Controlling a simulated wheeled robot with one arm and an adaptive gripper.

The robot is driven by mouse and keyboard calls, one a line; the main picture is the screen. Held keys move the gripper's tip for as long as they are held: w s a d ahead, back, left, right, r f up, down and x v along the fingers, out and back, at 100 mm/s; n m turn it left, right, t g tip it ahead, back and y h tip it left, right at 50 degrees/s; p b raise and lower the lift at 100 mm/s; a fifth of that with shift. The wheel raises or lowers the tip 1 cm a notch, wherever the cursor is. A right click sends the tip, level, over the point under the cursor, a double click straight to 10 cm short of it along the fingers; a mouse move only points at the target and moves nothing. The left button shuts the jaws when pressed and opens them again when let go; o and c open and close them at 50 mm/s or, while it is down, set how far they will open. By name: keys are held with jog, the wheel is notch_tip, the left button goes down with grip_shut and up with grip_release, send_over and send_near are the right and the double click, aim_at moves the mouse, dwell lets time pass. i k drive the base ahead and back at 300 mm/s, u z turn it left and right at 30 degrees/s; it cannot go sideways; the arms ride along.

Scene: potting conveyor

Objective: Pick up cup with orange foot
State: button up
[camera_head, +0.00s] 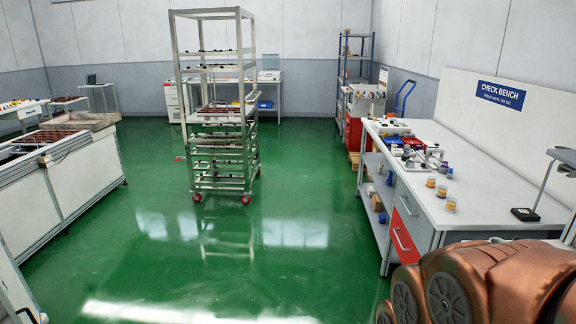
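Several small cups stand on the white check bench at the right. One cup (430,182) and a second cup (442,191) have orange-tan colouring, and a third cup (451,204) nearest the front edge looks pale with an orange-tan band. A small blue and tan item (450,173) stands just behind them. They are too small here to tell which has an orange foot. My gripper is not in view, so nothing shows in contact with the cups.
The check bench (490,200) holds a cluster of devices (410,145) behind the cups and a black stand base (525,214) to the right. A wheeled metal rack (219,150) stands mid-room. A conveyor unit (75,180) is at left. Green floor between is clear.

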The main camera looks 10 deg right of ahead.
aim_at(431, 180)
jog(key=i, duration=1.75)
jog(key=z, duration=0.2)
jog(key=i, duration=1.15)
jog(key=z, duration=0.2)
